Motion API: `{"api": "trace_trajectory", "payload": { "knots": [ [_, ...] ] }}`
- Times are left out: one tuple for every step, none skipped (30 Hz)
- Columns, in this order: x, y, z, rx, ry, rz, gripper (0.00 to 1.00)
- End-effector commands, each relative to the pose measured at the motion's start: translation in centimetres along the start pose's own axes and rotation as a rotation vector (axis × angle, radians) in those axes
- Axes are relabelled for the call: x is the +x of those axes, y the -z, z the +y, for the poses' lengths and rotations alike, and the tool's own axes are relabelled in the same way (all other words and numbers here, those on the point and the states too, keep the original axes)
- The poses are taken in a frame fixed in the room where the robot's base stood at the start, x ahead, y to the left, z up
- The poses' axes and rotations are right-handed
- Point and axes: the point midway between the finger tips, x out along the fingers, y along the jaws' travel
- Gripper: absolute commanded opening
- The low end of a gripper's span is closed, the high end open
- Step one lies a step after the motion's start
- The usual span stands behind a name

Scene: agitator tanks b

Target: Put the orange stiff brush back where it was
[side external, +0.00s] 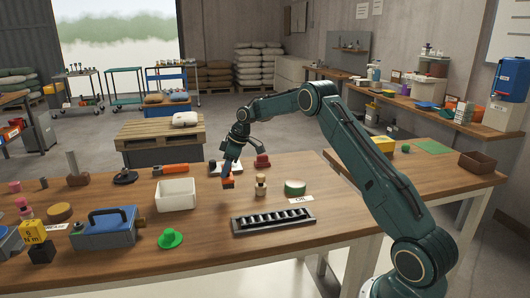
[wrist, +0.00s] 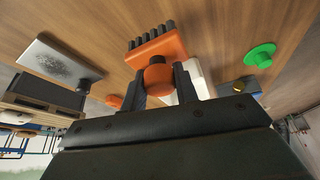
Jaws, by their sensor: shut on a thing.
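The orange stiff brush (wrist: 158,48) has an orange block, a round orange knob and a row of dark bristles. My gripper (wrist: 160,76) is shut on its knob, with one dark finger on each side. In the side external view the brush (side external: 228,183) is below my gripper (side external: 229,170), low over the wooden table right of the white bin. I cannot tell whether it touches the tabletop. A pale plate with dark specks (wrist: 62,60) lies left of the brush in the wrist view. No marked place for the brush can be made out.
The white bin (side external: 175,195) stands left of my gripper. A black slotted rack (side external: 273,221) and a green hat-shaped piece (side external: 170,239) are nearer the front.

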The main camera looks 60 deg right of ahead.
Motion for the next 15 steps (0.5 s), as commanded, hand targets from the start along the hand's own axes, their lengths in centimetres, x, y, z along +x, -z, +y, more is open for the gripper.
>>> {"api": "trace_trajectory", "payload": {
  "knots": [
    [0.1, 0.0, 0.0, 0.000, 0.000, 0.000, 0.08],
    [0.2, -0.1, 0.0, 0.000, 0.000, 0.000, 0.08],
    [0.4, -0.2, 0.0, 0.000, 0.001, 0.000, 0.08],
    [0.6, -0.3, 0.0, 0.000, 0.002, -0.001, 0.08],
    [0.9, -0.4, 0.0, -0.001, 0.002, -0.001, 0.08],
    [1.3, -0.5, 0.0, 0.000, 0.002, 0.000, 0.08],
    [1.6, -0.7, 0.0, 0.000, 0.002, -0.001, 0.08],
    [2.0, -0.9, 0.0, 0.001, 0.002, -0.002, 0.08],
    [2.5, -1.1, -0.1, 0.001, 0.002, -0.002, 0.08],
    [2.9, -1.2, -0.1, 0.000, 0.002, -0.001, 0.08],
    [3.3, -1.4, -0.1, -0.001, 0.002, -0.001, 0.08],
    [3.7, -1.6, -0.1, 0.000, 0.002, -0.001, 0.08],
    [4.0, -1.7, 0.0, 0.000, 0.002, -0.001, 0.08],
    [4.3, -1.8, 0.0, 0.000, 0.001, 0.000, 0.08],
    [4.5, -1.9, 0.0, 0.000, 0.000, 0.000, 0.08]
  ]
}}
